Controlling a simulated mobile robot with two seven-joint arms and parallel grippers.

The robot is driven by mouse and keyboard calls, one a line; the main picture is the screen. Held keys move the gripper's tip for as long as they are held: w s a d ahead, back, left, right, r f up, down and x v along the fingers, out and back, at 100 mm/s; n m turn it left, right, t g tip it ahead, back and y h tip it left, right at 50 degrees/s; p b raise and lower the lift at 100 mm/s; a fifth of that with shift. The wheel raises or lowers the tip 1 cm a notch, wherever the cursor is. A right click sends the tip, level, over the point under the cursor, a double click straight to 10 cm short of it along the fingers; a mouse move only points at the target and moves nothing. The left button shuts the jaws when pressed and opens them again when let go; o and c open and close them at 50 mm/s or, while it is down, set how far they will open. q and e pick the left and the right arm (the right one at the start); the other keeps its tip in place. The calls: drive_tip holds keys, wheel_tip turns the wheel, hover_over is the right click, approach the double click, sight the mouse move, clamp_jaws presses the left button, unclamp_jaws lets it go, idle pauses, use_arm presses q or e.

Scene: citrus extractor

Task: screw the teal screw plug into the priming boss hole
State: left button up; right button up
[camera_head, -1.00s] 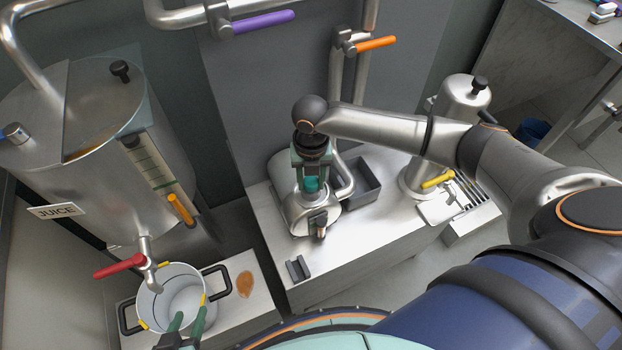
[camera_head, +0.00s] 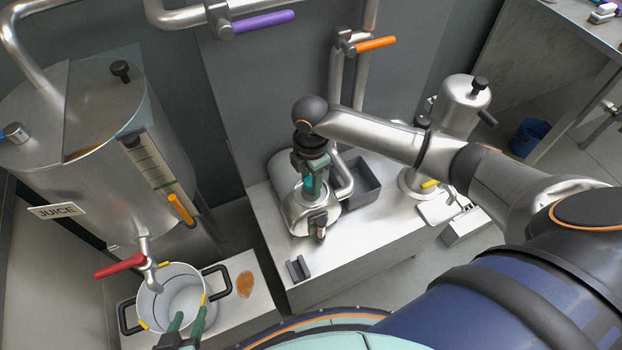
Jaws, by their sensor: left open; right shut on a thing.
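My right gripper (camera_head: 313,182) points down over the rounded metal pump body (camera_head: 297,212) on the steel bench. It is shut on the teal screw plug (camera_head: 309,187), which shows between its fingers just above the top of the pump. The priming boss hole is hidden under the plug and fingers, so I cannot tell whether the plug sits in it. My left gripper (camera_head: 187,322) is open at the bottom left, its green fingertips in front of the white pot's near rim.
The white pot (camera_head: 168,318) with black handles stands under the red-handled tap (camera_head: 120,265) of the juice tank (camera_head: 110,170). A dark grey tray (camera_head: 364,186) lies right of the pump. A small grey block (camera_head: 298,269) sits at the bench's front edge. An orange stain (camera_head: 245,284) marks the lower surface.

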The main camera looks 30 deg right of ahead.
drive_tip(key=shift+s+f, duration=0.1)
drive_tip(key=o, duration=0.7)
drive_tip(key=shift+o, duration=0.2)
drive_tip(key=n, duration=1.2)
drive_tip(key=c, duration=0.5)
drive_tip(key=m, duration=0.6)
drive_tip(key=shift+m, duration=0.4)
drive_tip(key=shift+c, duration=0.3)
drive_tip(key=m, duration=0.5)
